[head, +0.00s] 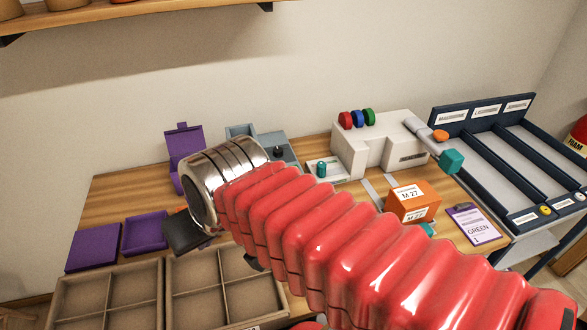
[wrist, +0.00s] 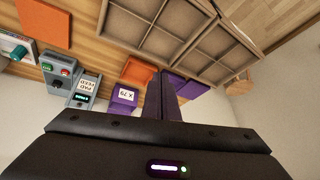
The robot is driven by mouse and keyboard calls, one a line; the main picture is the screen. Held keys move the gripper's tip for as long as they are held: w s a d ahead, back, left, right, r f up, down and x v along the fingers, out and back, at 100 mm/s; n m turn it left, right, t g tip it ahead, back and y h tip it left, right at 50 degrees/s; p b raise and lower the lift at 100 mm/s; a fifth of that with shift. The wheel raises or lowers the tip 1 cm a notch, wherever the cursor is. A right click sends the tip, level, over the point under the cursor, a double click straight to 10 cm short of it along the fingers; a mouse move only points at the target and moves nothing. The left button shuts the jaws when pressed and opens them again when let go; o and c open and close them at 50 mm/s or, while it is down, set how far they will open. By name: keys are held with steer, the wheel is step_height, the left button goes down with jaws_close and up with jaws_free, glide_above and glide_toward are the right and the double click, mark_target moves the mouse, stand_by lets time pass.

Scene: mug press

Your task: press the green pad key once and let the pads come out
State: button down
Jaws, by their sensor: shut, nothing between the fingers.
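The grey pad machine (wrist: 62,78) is at the left of the wrist view, with a label reading PAD FEED (wrist: 86,86). Its green key (wrist: 66,69) sits beside a red key (wrist: 47,67), above a black knob (wrist: 57,87). In the head view the grey machine (head: 284,151) is partly behind my arm, and its keys cannot be made out. My gripper (wrist: 168,76) is shut and empty, well to the right of the green key and apart from it. In the head view its dark body (head: 186,232) shows over the left of the table, with the fingertips hidden.
Divided brown trays (head: 108,292) lie at the front left. Purple boxes (head: 93,247) stand behind them. A white press (head: 376,140), an orange box (head: 412,200) and a purple clipboard (head: 471,224) are on the right. A dark rack (head: 482,112) stands at far right.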

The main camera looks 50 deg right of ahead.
steer(key=w+d+m+t, duration=0.2)
steer(key=w+d+m, duration=1.2)
steer(key=w, duration=0.2)
steer(key=d+f+m+h, duration=0.1)
steer(key=d+f+m, duration=0.2)
steer(key=d, duration=0.6)
steer(key=w+d+f+m+h, duration=0.1)
steer(key=d+f+m, duration=0.1)
steer(key=d+m, duration=0.5)
steer(key=d+f+m+t+h, duration=0.1)
steer(key=d+f+m, duration=0.2)
steer(key=d, duration=0.9)
steer(key=shift+w+f+m, duration=0.3)
steer(key=shift+f+m, duration=0.05)
steer(key=shift+m, duration=0.75)
steer(key=shift+f, duration=0.15)
steer(key=shift+f, duration=4.25)
